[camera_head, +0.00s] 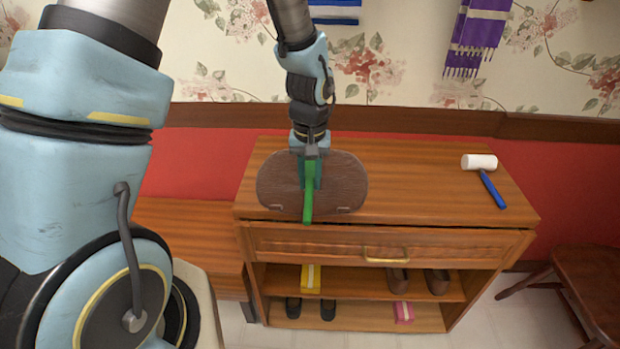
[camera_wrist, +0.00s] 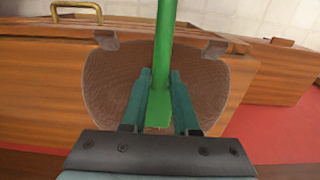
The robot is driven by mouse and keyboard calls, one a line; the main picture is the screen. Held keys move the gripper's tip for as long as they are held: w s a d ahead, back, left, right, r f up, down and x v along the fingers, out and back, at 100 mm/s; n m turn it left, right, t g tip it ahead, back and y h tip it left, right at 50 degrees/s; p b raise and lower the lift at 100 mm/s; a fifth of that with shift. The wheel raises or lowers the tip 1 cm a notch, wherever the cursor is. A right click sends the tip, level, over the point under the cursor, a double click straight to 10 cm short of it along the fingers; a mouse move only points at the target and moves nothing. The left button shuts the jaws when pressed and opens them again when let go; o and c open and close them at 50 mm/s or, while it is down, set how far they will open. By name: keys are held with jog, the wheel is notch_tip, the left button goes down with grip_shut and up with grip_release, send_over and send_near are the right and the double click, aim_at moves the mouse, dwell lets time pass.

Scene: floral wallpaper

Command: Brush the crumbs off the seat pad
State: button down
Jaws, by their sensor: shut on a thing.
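The brown rounded seat pad (camera_head: 345,182) lies on the left part of the wooden cabinet's top, with two small tabs at its front edge. It also fills the middle of the wrist view (camera_wrist: 108,85). My gripper (camera_head: 310,178) is over the pad and points down. Its teal fingers, also in the wrist view (camera_wrist: 160,74), are closed around a long green handle (camera_head: 309,205), which reaches past the pad's front edge in the head view. No bristles show on it. I cannot make out any crumbs on the pad. Whether the green tool touches the pad is unclear.
The wooden cabinet (camera_head: 430,190) has a drawer and open shelves with shoes below. A white-headed mallet with a blue handle (camera_head: 480,163) lies on its top at the right. The middle of the top is clear. A chair (camera_head: 585,290) stands at the far right.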

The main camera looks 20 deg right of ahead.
aim_at(311, 173)
jog(key=shift+f+b, duration=0.8)
jog(key=shift+f, duration=0.35)
